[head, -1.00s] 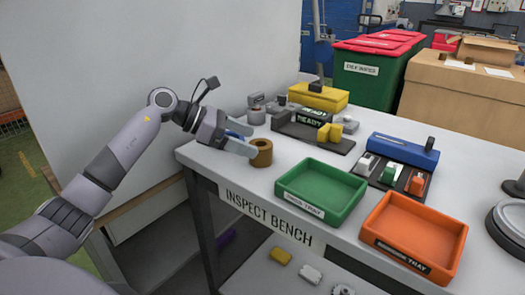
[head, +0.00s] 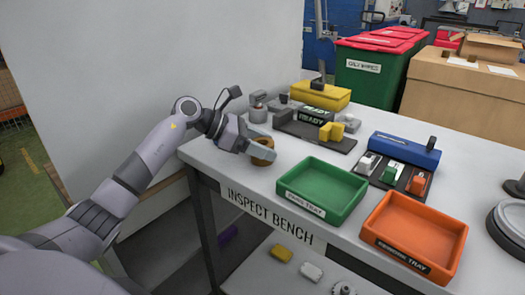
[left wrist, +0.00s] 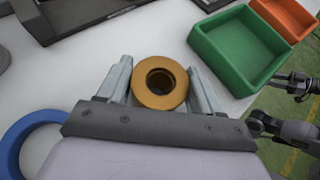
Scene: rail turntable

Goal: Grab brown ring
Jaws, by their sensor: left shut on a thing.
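The brown ring (head: 263,152) is a short, thick-walled cylinder near the left end of the inspect bench. In the left wrist view the brown ring (left wrist: 160,82) sits between the two metal fingers, its round hole facing the camera. My left gripper (head: 260,148) is shut on the ring, with a finger across its near upper side in the head view. The left gripper (left wrist: 160,80) has a finger on each side of it in the left wrist view. I cannot tell whether the ring still touches the bench.
A blue ring (left wrist: 28,140) lies beside the gripper in the left wrist view. A green tray (head: 322,190) and an orange tray (head: 414,236) stand to the right. The bench's front edge is close.

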